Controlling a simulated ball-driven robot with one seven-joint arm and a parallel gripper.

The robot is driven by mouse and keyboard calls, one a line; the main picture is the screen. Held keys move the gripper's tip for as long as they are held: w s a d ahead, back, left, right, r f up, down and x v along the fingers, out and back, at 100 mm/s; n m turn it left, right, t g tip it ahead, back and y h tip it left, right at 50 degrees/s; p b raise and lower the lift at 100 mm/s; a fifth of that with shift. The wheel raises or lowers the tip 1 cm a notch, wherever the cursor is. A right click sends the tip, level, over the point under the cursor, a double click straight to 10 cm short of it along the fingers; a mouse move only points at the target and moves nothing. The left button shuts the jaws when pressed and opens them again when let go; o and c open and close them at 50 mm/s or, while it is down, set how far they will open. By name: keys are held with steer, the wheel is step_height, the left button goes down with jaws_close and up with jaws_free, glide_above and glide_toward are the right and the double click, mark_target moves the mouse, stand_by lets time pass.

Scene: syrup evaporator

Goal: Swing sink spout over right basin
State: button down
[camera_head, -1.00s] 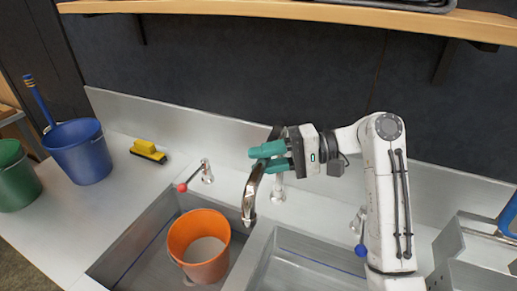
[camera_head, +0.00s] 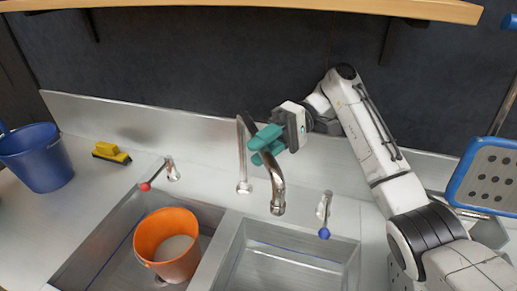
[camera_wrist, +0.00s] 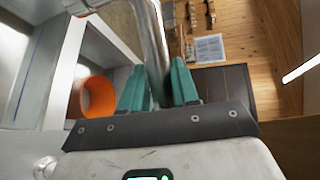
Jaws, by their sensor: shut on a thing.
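The metal sink spout (camera_head: 275,183) curves forward from its riser at the back of the sink. Its outlet hangs right of the riser, in line with the back edge of the right basin (camera_head: 235,262) in the head view. My gripper (camera_head: 256,150), with teal fingers, is shut on the spout partway along it. In the wrist view the spout (camera_wrist: 150,38) runs between the fingers of my gripper (camera_wrist: 160,72). The left basin (camera_head: 92,262) holds an orange bucket (camera_head: 165,240), left of the divider.
A red-tipped lever (camera_head: 160,175) stands left of the spout and a blue-tipped lever (camera_head: 324,212) right. A yellow brush (camera_head: 111,152) and blue bucket (camera_head: 37,158) are on the left counter. A wooden shelf (camera_head: 270,8) hangs above. A blue-edged perforated panel (camera_head: 490,180) is at right.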

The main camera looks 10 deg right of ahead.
steer(key=shift+f, duration=0.1)
steer(key=c, duration=0.9)
jaws_free()
